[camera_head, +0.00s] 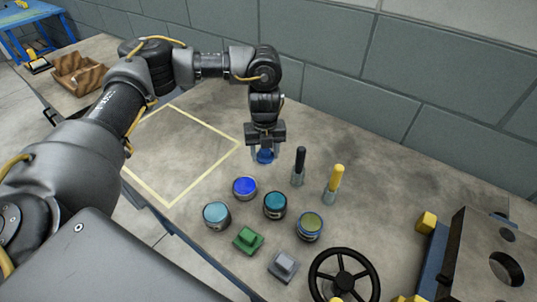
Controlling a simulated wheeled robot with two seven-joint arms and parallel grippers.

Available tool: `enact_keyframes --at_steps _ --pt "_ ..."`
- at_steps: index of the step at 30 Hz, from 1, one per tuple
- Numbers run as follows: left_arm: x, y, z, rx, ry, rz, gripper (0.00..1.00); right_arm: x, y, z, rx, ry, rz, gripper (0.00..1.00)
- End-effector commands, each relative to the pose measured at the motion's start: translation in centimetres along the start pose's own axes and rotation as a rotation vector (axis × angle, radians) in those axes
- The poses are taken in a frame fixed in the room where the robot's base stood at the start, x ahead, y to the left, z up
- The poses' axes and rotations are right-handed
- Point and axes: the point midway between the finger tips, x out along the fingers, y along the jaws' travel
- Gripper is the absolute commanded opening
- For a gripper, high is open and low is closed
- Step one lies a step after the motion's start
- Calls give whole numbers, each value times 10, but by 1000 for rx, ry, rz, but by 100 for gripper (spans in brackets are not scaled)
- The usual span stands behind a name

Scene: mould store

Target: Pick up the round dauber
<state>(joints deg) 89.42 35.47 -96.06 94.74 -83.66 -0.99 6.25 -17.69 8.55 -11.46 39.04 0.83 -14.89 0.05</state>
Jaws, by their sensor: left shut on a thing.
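My left gripper (266,155) points down over the table and is shut on a small blue rounded thing (265,157). The fingers hide much of it, and I cannot tell for sure whether it is the round dauber. To its right, an upright tool with a black handle (300,158) and one with a yellow handle (335,180) stand on the table, both with grey lower ends. My right gripper does not show.
Several round pots stand in front: bright blue (245,188), light blue (216,215), teal (275,205) and olive (309,227). Green (248,239) and grey (284,266) knobbed blocks and a black handwheel (344,278) lie nearer. A pale-yellow taped square (170,205) is empty.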

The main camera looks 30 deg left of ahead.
Motion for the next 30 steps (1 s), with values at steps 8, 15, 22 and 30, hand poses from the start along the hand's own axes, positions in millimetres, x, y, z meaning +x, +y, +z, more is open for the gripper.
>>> enact_keyframes --at_steps 8,15,22,30 --pt "-44 31 -51 5 -2 -1 26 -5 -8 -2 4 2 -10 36" --pt "-60 50 -83 3 -1 -1 26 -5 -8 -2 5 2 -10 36" --pt "-65 58 -94 0 0 0 26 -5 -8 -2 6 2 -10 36" --pt "-66 58 -95 -1 0 0 26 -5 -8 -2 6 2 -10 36"
